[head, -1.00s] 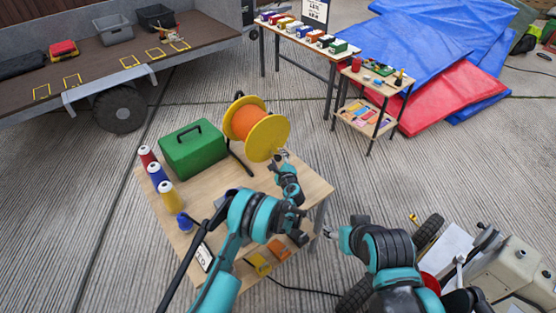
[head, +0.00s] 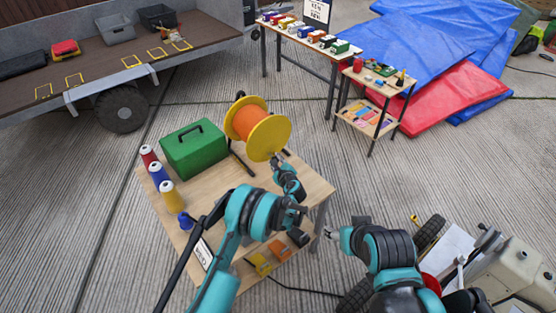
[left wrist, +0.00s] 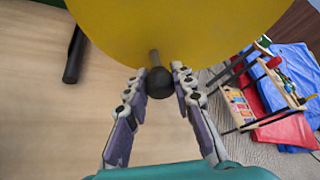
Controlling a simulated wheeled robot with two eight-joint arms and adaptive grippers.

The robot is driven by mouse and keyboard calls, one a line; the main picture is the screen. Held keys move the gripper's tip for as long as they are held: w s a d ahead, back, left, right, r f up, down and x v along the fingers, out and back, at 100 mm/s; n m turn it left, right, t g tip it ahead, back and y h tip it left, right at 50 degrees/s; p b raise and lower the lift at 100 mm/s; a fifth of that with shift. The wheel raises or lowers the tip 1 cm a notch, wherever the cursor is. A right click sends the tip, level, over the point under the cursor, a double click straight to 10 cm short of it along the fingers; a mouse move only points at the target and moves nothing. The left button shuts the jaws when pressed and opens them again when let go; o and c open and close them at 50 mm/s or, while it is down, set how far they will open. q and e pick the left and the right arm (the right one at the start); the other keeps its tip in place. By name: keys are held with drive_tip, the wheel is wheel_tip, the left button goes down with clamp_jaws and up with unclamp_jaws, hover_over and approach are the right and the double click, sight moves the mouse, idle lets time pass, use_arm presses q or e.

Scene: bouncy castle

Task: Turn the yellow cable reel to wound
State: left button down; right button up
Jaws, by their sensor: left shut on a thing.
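The yellow cable reel (head: 268,137) stands on a dark frame at the far right corner of the wooden table, with orange cable (head: 246,121) around its drum. My left gripper (head: 276,161) is at the lower edge of its near flange. In the left wrist view the yellow flange (left wrist: 180,30) fills the top. A black crank knob (left wrist: 159,83) on a short stem sits between the fingers of my left gripper (left wrist: 160,79), which are shut on it. My right gripper (head: 330,232) is right of the table, away from the reel; its finger opening is too small to tell.
A green toolbox (head: 196,151) stands left of the reel. Several spools or bottles (head: 158,176) line the table's left edge. A small shelf stand (head: 378,78) is behind right. Blue mats (head: 425,50) lie beyond. Open floor lies between.

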use_arm(q)
drive_tip(key=shift+s+a+r+m+g+y, duration=0.2)
drive_tip(key=shift+s+a+m+g+y, duration=0.2)
drive_tip(key=shift+a+m, duration=0.2)
drive_tip(key=shift+s+a+r+m+g+y, duration=0.15)
drive_tip(key=shift+s+a+m+g+y, duration=0.25)
drive_tip(key=shift+m, duration=0.3)
drive_tip(key=shift+a, duration=0.1)
drive_tip(key=c, duration=1.3)
unclamp_jaws()
drive_tip(key=shift+o, duration=0.2)
drive_tip(key=v, duration=1.2)
drive_tip(key=shift+r, duration=0.2)
